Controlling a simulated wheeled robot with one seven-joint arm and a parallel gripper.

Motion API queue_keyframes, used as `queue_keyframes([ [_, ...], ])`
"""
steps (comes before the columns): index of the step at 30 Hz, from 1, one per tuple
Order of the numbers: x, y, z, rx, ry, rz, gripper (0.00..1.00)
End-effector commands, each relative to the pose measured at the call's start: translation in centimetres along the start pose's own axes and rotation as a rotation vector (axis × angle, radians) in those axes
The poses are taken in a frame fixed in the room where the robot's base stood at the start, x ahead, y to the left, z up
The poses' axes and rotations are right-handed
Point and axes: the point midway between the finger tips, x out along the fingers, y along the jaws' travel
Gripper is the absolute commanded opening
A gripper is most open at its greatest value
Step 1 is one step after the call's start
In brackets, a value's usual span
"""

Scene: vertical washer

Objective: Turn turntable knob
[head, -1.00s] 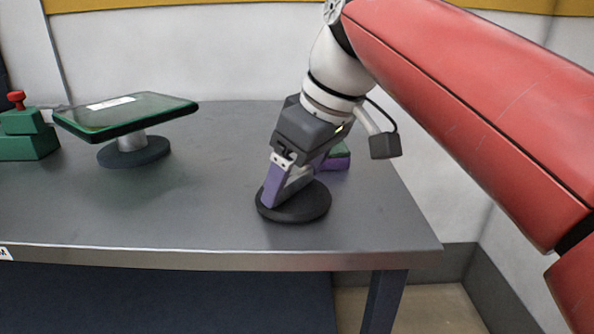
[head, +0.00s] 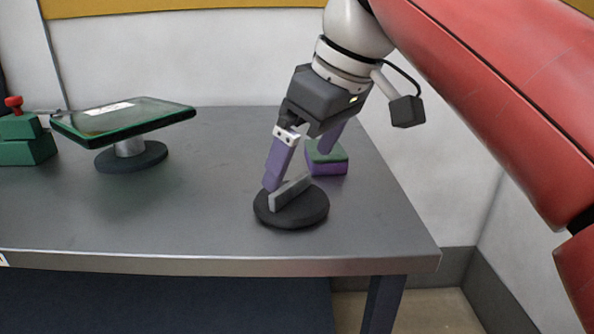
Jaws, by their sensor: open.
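The turntable knob is a round black disc (head: 305,213) with a raised grey bar handle (head: 291,192) across it. It lies on the grey table near the right front. The bar slants from lower left to upper right. My gripper (head: 299,170) has purple fingers and is open. Its left finger reaches down to just behind the bar's left end; whether it touches the bar cannot be told. The right finger is higher, behind the bar's right end, and its tip is clear of the disc.
A green and purple block (head: 327,160) sits right behind the knob. A tilted green-edged panel on a round stand (head: 131,155) stands at the left, beside a green block with a red button (head: 26,140). The table's middle is clear. Its right edge (head: 400,195) is close to the knob.

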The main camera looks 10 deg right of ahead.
Motion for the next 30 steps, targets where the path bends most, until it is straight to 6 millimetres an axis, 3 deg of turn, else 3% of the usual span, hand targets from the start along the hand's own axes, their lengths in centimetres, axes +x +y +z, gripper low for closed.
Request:
queue_keyframes([
  [3,-1.8,0.1,-0.1,0.000,0.002,0.002,1.00],
  [9,-3.2,0.0,0.0,0.000,0.000,-0.001,1.00],
  [30,-3.2,0.0,0.0,0.000,-0.001,-0.001,1.00],
])
